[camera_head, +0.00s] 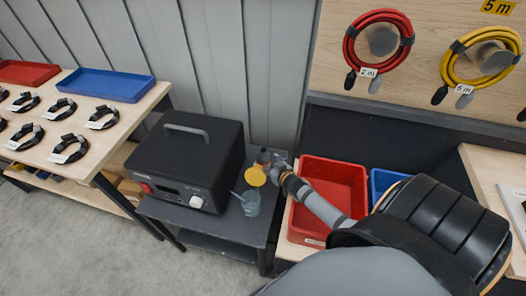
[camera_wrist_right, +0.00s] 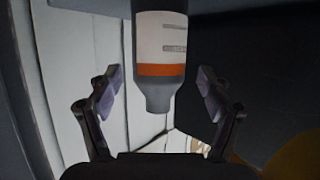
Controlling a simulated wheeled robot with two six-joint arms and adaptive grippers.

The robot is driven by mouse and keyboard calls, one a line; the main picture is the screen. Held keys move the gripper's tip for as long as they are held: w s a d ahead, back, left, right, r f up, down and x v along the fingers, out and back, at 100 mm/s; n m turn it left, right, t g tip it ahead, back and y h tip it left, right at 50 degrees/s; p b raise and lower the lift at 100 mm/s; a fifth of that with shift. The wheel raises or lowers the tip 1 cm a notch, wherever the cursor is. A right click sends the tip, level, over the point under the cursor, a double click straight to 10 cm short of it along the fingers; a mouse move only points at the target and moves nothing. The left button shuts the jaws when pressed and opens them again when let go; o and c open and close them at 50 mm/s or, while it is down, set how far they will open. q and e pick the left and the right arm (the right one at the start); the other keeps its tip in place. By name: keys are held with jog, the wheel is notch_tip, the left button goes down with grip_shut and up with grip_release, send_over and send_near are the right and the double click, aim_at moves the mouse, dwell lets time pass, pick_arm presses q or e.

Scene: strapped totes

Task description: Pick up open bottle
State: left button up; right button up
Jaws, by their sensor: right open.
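A grey bottle (camera_wrist_right: 160,50) with a white label and an orange band shows in the right wrist view. Its narrow neck points down in that picture, and no cap shows on it. In the head view the bottle (camera_head: 263,156) is small and dark with a reddish band, on the small dark table beside the black box. My right gripper (camera_head: 276,169) is right beside it, reaching in from the right. In the right wrist view its two fingers (camera_wrist_right: 160,94) are open, one on each side of the bottle, with gaps to both. My left gripper is not in view.
A yellow round thing (camera_head: 255,177) and a grey cup with a stick (camera_head: 250,203) stand close in front of the bottle. A black box with a handle (camera_head: 187,160) fills the table's left. A red tote (camera_head: 325,172) and a blue tote (camera_head: 385,181) are to the right.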

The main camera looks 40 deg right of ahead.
jog(key=shift+w+f+b, duration=0.4)
jog(key=shift+w+b, duration=0.1)
jog(key=shift+b, duration=0.35)
jog(key=shift+w+f+b, duration=0.1)
jog(key=shift+w+b, duration=0.25)
jog(key=shift+w+d, duration=0.1)
jog(key=shift+w, duration=0.2)
jog(key=b+x, duration=0.4)
jog(key=shift+w+f, duration=0.1)
jog(key=shift+w, duration=0.15)
jog(key=shift+w+d, duration=0.1)
jog(key=shift+w, duration=0.2)
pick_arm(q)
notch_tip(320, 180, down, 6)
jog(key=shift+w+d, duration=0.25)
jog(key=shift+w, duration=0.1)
pick_arm(e)
jog(key=shift+s, duration=0.1)
jog(key=shift+c, duration=0.6)
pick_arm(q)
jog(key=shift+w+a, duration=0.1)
pick_arm(e)
jog(key=c, duration=1.5)
